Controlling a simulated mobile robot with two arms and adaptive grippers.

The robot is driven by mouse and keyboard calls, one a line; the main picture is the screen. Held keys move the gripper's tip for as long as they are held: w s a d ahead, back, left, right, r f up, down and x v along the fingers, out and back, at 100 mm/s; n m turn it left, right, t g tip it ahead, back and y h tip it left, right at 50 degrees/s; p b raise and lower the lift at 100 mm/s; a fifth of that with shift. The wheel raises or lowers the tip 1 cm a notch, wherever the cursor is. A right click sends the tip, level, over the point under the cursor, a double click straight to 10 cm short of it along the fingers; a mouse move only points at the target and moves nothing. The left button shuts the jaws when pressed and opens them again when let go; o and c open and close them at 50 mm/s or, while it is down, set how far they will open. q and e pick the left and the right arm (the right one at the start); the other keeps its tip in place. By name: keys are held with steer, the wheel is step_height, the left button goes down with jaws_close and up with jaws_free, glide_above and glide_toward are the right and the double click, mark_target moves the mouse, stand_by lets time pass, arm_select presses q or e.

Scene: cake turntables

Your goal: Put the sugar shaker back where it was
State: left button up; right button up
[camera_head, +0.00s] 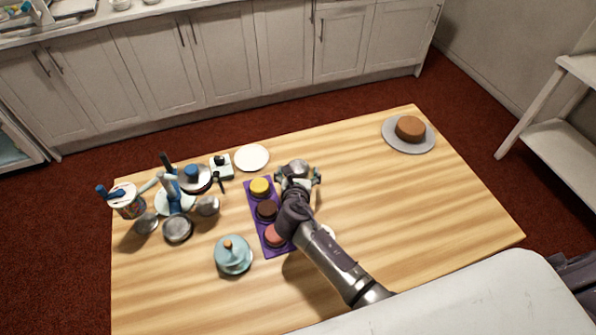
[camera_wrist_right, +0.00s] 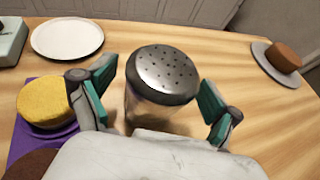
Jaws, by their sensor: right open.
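The sugar shaker (camera_wrist_right: 165,72) has a perforated metal lid and a clear body. It stands upright on the wooden table, and its lid also shows in the head view (camera_head: 298,167). My right gripper (camera_head: 299,179) is open, with one finger on each side of the shaker. In the right wrist view, gaps show between the green finger pads and the shaker. The lower part of the shaker is hidden behind the gripper. My left gripper is out of view.
A purple mat (camera_head: 254,212) with yellow, brown and pink cakes lies just left of my right arm. A white plate (camera_head: 252,158) lies behind it. Pans and utensils crowd the left, near a blue lidded dish (camera_head: 233,256). A cake plate (camera_head: 396,143) stands far right; the table between is clear.

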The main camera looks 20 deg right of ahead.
steer(key=shift+r, duration=0.2)
steer(key=v, duration=1.2)
steer(key=shift+f, duration=0.1)
